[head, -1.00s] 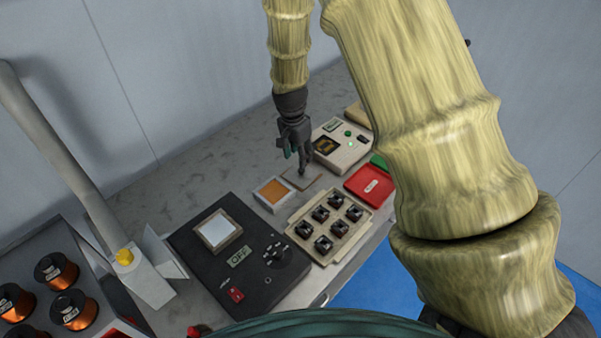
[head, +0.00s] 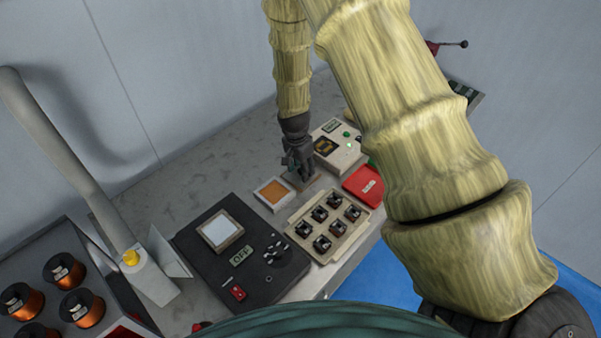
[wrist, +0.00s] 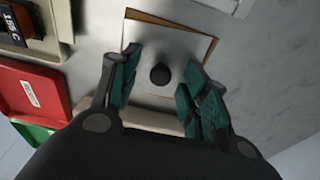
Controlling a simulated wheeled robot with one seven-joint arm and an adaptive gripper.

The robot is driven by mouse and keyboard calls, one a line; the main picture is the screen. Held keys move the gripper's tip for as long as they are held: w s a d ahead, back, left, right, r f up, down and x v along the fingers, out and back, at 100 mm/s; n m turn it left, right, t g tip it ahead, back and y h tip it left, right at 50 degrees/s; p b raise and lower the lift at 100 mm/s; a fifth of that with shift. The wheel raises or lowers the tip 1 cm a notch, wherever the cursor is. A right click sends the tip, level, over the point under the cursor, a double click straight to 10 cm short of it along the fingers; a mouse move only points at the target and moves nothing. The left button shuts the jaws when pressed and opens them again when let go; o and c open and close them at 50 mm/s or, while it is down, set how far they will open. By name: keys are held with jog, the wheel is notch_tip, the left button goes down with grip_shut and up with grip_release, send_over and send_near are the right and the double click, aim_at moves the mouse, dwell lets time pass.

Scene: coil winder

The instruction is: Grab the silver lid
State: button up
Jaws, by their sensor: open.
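The silver lid (wrist: 172,52) is a flat square plate with a dark round knob (wrist: 160,74) at its middle. In the wrist view it lies slightly turned over a brown-edged square (wrist: 205,46). My gripper (wrist: 160,100) is open, with its green-padded fingers on either side of the knob and apart from it. In the head view my gripper (head: 303,176) is down at the lid and hides most of it.
A white box with an orange top (head: 272,194) stands left of my gripper. A tray of several dark parts (head: 298,235) lies in front. A red bin (head: 362,186) and a beige device (head: 338,150) are close on the right. A black control panel (head: 205,268) sits front left.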

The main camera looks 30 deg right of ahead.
jog(key=shift+f, duration=0.1)
grip_shut()
jog(key=shift+r, duration=0.2)
dwell(0.3)
